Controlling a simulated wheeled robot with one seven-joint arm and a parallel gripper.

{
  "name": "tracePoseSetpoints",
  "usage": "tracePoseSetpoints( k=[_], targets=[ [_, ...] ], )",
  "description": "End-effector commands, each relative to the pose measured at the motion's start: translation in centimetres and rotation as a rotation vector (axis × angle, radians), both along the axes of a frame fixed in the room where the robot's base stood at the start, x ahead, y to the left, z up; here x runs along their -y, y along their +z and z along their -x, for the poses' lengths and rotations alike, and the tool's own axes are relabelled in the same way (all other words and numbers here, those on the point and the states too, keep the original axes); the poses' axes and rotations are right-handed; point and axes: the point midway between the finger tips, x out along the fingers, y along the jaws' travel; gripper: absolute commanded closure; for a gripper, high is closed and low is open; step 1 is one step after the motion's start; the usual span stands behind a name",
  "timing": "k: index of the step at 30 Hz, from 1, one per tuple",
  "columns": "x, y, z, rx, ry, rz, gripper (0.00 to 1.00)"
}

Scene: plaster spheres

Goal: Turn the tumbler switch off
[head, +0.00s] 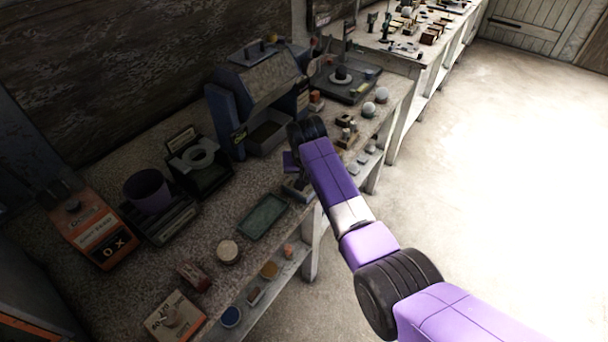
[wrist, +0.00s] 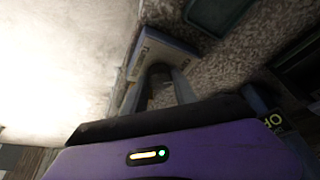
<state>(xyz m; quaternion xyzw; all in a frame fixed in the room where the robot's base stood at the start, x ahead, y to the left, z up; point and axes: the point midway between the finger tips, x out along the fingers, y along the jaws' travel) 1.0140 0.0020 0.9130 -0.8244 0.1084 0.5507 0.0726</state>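In the wrist view a dark part with a yellowish label reading "OF" (wrist: 272,121) shows at the right, partly cut off by my gripper's body. I cannot make out the switch lever or its position. My gripper (wrist: 172,78) has its two fingers apart with nothing between them. It points down over the bench's front edge, near a pale box with lettering (wrist: 160,50).
A green tray (head: 264,217) lies left of my gripper. A purple cup (head: 148,190), an orange device (head: 95,230) and a dark stand with a ring (head: 198,158) are farther left. White spheres (head: 381,95) sit at the right. The floor at right is clear.

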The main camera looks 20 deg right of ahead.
Motion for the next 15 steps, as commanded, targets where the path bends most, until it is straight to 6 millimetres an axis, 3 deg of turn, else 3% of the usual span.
tracePoseSetpoints(
  k=[15],
  targets=[
    [0.04, 0.01, 0.01, 0.0, 0.123, 0.0, 1.0]
  ],
)
